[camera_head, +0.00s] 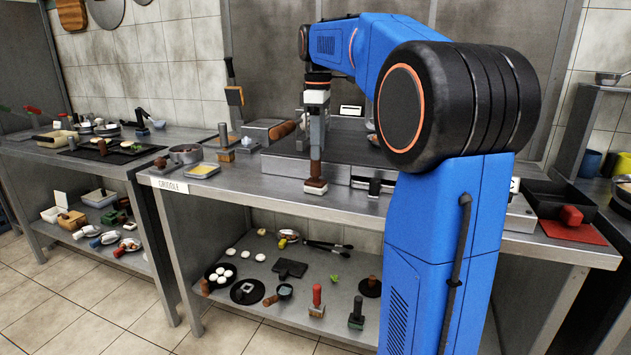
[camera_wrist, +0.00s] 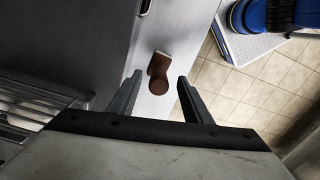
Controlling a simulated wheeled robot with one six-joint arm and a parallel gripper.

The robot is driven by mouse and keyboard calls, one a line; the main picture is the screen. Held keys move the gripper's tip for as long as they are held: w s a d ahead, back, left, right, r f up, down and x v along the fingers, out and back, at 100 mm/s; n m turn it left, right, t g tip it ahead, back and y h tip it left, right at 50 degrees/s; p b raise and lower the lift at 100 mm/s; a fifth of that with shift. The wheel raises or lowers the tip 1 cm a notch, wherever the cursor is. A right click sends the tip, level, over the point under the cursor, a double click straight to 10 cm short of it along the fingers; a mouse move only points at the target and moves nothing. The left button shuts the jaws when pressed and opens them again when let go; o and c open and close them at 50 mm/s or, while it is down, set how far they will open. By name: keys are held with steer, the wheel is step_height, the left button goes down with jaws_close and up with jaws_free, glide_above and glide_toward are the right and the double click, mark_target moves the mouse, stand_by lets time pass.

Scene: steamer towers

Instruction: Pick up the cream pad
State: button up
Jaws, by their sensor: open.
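A small brown-handled piece with a pale cream edge, which I take to be the cream pad (camera_head: 314,189), stands on the front strip of the steel griddle counter. In the wrist view the cream pad (camera_wrist: 158,69) shows as a brown rounded handle with a thin pale edge at its far side. My gripper (camera_head: 316,174) points straight down over it in the head view. In the wrist view my gripper (camera_wrist: 160,76) is open, with one finger to each side of the brown handle. I cannot tell how far the fingertips reach down beside it.
The dark griddle plate (camera_head: 345,148) lies behind. The lower shelf (camera_head: 225,312) holds several tools and eggs.

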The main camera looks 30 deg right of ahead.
mark_target(315, 163)
steer(key=shift+w+a+f, duration=0.15)
steer(key=shift+f, duration=1.25)
steer(key=shift+w+a+f, duration=0.1)
steer(key=shift+w+f, duration=0.05)
steer(key=shift+f, duration=1.2)
steer(key=shift+c, duration=0.3)
jaws_close()
